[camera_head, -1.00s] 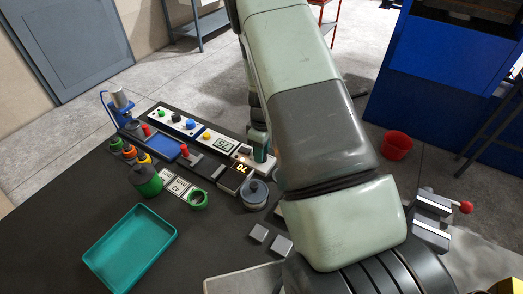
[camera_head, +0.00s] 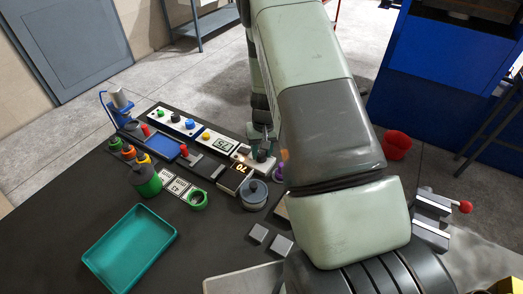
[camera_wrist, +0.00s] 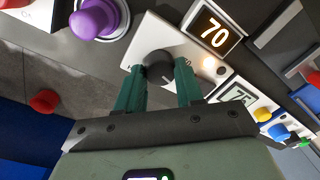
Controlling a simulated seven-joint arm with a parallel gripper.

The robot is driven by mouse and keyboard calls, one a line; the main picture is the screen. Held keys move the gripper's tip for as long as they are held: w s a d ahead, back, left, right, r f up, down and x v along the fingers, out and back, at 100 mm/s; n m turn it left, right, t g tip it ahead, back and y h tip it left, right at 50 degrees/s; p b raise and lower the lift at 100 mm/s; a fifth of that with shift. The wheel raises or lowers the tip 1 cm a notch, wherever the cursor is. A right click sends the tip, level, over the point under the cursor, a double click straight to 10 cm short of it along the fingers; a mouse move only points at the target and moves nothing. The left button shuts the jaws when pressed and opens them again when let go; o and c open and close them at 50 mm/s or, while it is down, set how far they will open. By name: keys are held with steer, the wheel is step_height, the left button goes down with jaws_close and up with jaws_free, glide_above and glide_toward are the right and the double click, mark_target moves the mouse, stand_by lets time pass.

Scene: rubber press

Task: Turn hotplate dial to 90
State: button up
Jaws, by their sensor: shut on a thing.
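The black hotplate dial (camera_wrist: 158,66) sits on a white panel (camera_wrist: 138,50) in the wrist view. My gripper (camera_wrist: 160,72) has its two green fingers on either side of the dial and is shut on it. Beside the dial, a lit display (camera_wrist: 213,31) reads 70. The same display (camera_head: 236,176) shows in the head view, left of and nearer than my gripper (camera_head: 263,150). The dial is small there and partly hidden by the fingers.
A second display (camera_wrist: 237,94) reads 75. A purple knob (camera_wrist: 96,19) stands near the dial panel; it also shows in the head view (camera_head: 279,171). A grey lidded pot (camera_head: 254,195) is close by. A teal tray (camera_head: 130,245) lies at the front left.

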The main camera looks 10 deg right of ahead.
mark_target(263, 155)
steer(key=m, duration=0.6)
steer(key=shift+m, duration=0.3)
steer(key=m, duration=0.5)
steer(key=shift+s+m+t, duration=0.1)
steer(key=shift+m+t, duration=0.2)
steer(key=shift+m, duration=0.1)
steer(key=o, duration=1)
steer(key=shift+o, duration=0.2)
step_height(263, 155, up, 11)
steer(key=shift+s+d, duration=0.15)
steer(key=shift+s, duration=0.15)
steer(key=shift+f, duration=0.1)
